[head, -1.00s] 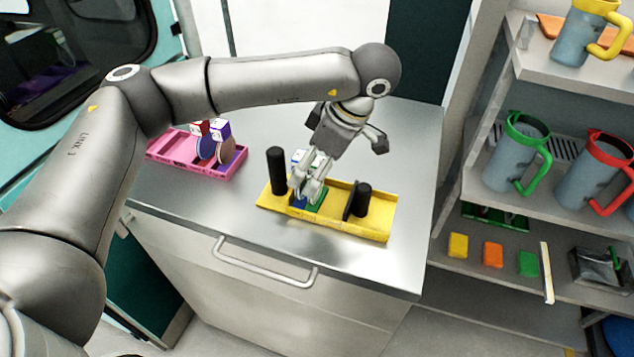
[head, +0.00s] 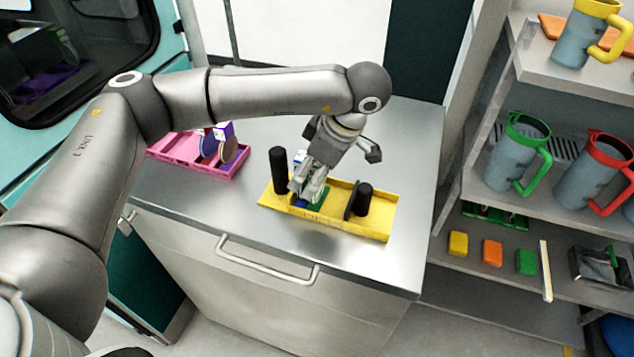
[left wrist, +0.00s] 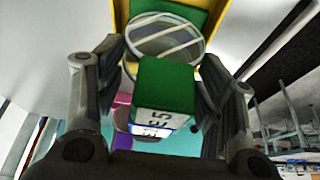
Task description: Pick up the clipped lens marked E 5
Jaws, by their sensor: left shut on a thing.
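The clipped lens marked E 5 shows in the left wrist view as a round clear lens (left wrist: 165,38) with a green block (left wrist: 165,85) bearing a white label that reads E 5. My left gripper (left wrist: 160,75) is shut on the green block, one finger on each side. In the head view my left gripper (head: 308,190) is low over the middle of the yellow tray (head: 375,229), between two black posts. It hides most of the lens there. Whether the lens touches the tray, I cannot tell. My right gripper is not in view.
One black post (head: 278,170) stands close left of the gripper, and a shorter one (head: 364,199) stands to its right. A pink tray (head: 205,164) with other lenses lies at the back left. The counter's right side is clear. Shelves with jugs (head: 517,155) stand at the right.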

